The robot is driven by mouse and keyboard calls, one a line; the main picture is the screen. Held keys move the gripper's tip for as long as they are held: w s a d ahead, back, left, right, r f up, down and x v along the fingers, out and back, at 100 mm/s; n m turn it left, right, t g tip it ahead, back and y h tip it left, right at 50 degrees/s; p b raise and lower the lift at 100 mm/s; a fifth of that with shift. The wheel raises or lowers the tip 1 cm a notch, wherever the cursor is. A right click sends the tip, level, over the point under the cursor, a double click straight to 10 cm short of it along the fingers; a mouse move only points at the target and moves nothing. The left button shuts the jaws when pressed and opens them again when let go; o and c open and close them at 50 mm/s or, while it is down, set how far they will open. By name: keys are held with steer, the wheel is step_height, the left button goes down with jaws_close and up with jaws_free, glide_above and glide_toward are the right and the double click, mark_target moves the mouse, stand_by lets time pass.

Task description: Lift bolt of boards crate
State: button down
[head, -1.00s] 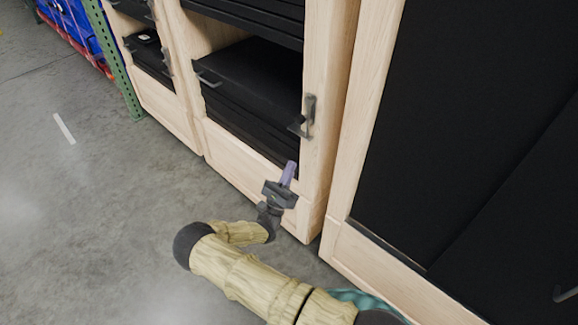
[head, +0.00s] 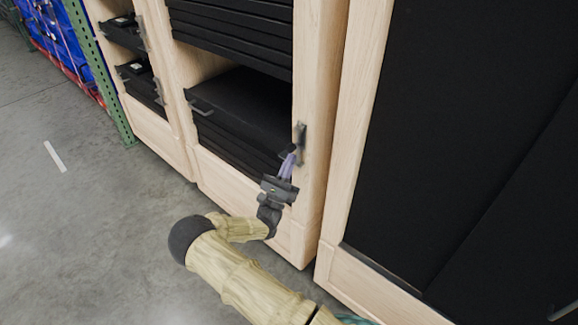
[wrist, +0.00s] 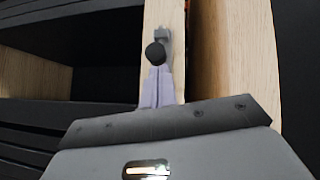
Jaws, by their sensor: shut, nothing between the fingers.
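The boards crate (head: 316,110) is a pale wooden frame with stacked black boards in its opening. Its bolt (head: 300,140) is a grey metal fitting on the front of the right post. In the wrist view the bolt (wrist: 163,36) has a round black knob (wrist: 155,53) towards me. My gripper (head: 289,160), with pale purple fingers, is shut and empty. Its fingertips (wrist: 157,70) are right at the knob, just below it in the wrist view. I cannot tell whether they touch it. The bolt's lower part is hidden by the fingers.
A tall wooden unit with a black panel (head: 440,140) stands close on the right. Another wooden crate (head: 160,125) with black contents stands on the left, beside a green rack post (head: 100,75). Grey floor (head: 80,230) is open at the left.

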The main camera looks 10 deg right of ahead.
steer(key=shift+r+p, duration=1.4)
steer(key=shift+r, duration=0.35)
steer(key=b, duration=0.3)
glide_toward(291, 150)
step_height(291, 150, down, 5)
steer(key=s, duration=0.1)
steer(key=shift+s+a+f, duration=0.2)
